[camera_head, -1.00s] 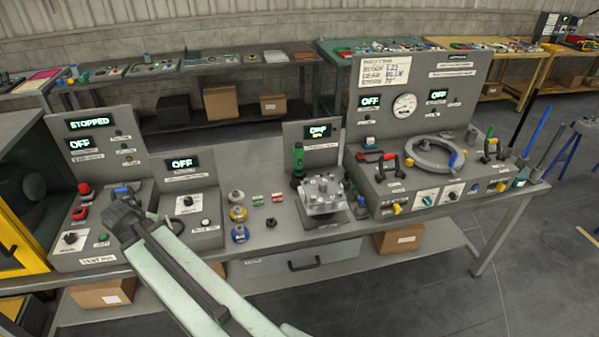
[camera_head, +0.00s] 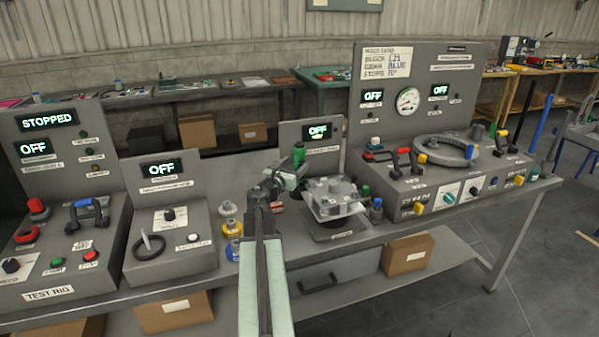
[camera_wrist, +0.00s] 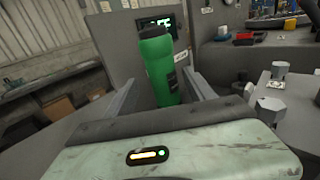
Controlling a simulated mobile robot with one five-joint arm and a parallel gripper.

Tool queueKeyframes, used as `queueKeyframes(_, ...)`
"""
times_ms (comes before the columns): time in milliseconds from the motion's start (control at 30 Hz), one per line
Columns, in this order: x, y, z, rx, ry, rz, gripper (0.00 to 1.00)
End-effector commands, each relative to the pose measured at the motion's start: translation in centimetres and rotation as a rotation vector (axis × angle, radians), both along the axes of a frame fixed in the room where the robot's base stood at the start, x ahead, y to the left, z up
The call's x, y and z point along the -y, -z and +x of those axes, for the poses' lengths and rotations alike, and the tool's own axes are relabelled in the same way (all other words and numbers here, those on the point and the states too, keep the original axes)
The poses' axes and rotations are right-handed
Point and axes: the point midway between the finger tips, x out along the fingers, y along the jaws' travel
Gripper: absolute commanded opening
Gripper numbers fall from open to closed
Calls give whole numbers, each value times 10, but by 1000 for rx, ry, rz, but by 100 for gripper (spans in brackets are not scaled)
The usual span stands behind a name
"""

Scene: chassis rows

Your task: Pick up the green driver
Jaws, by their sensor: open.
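The green driver (camera_head: 299,155) stands upright on the bench, behind and left of the metal block with bolts. In the wrist view the green driver (camera_wrist: 160,68) is upright, with a dark top, straight ahead between the two jaws. My gripper (camera_head: 282,178) is close to the driver in the head view, and its arm hides the driver's lower part. In the wrist view my gripper (camera_wrist: 158,95) is open, with one finger on each side of the driver. I cannot tell whether either finger touches it.
The metal block (camera_head: 334,197) with several bolts stands just right of my gripper. A panel with a lit display (camera_head: 318,132) rises behind the driver. Yellow and blue parts (camera_head: 233,228) stand to the left. A control box (camera_head: 169,228) is farther left.

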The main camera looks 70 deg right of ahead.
Motion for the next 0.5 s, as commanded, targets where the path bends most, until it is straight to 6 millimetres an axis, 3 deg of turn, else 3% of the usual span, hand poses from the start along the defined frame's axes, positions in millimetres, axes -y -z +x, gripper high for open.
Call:
queueKeyframes(167, 12, 0, -7, 2, 9, 1, 63)
queueKeyframes(500, 62, 1, -16, 3, 14, 1, 63)
